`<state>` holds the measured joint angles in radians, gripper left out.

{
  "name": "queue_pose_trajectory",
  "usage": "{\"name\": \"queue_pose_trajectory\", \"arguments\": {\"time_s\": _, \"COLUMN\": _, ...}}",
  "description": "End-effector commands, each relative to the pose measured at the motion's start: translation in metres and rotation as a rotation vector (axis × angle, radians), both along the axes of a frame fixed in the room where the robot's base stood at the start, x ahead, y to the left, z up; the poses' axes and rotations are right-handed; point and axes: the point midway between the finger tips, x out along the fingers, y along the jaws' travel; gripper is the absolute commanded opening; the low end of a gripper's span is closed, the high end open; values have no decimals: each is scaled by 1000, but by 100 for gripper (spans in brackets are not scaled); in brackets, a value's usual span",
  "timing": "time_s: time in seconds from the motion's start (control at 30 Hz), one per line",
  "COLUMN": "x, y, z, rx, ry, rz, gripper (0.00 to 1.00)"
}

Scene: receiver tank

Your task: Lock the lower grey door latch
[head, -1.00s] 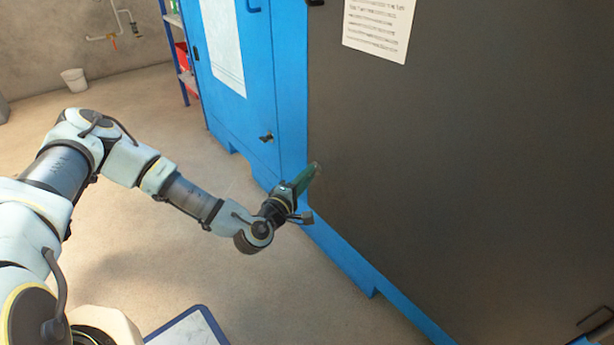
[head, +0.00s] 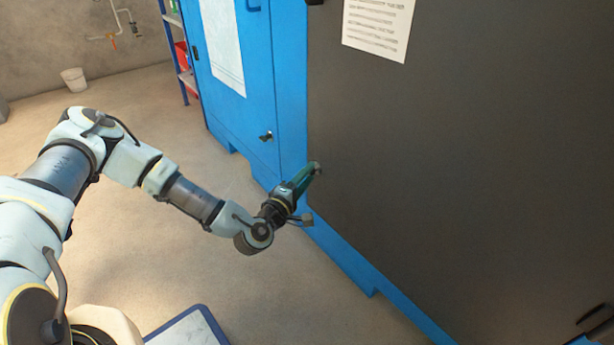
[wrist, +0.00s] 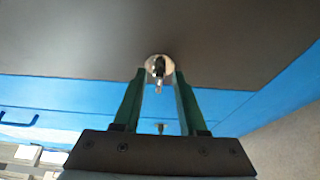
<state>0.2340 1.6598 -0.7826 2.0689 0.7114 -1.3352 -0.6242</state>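The lower grey door latch (wrist: 158,68) is a small dark and metallic knob on a round silver plate on the dark grey door (wrist: 90,35). It also shows in the head view (head: 317,168), at the door's left edge, partly hidden by my fingers. My gripper (wrist: 160,75) has two green fingers, spread apart, one on each side of the latch. The fingertips are close to the door. I cannot tell whether they touch the latch. In the head view my gripper (head: 306,179) points up and right at the latch.
A blue cabinet frame (head: 291,100) borders the grey door, and a blue door to its left has a small latch (head: 266,136). A paper sheet (head: 378,25) is on the grey door. A blue-rimmed board (head: 190,330) lies low in front. The floor (head: 180,260) beside my arm is clear.

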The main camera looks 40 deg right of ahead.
Motion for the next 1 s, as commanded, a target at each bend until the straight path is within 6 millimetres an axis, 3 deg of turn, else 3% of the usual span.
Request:
{"name": "queue_pose_trajectory", "arguments": {"time_s": 0.27, "x": -5, "y": 15, "z": 1, "rx": 2, "ry": 2, "rz": 1, "gripper": 41}}
{"name": "queue_pose_trajectory", "arguments": {"time_s": 0.7, "x": -31, "y": 89, "z": 0, "rx": 1, "ry": 3, "rz": 1, "gripper": 41}}
{"name": "queue_pose_trajectory", "arguments": {"time_s": 1.0, "x": -36, "y": 103, "z": -1, "rx": 0, "ry": 0, "rz": 0, "gripper": 41}}
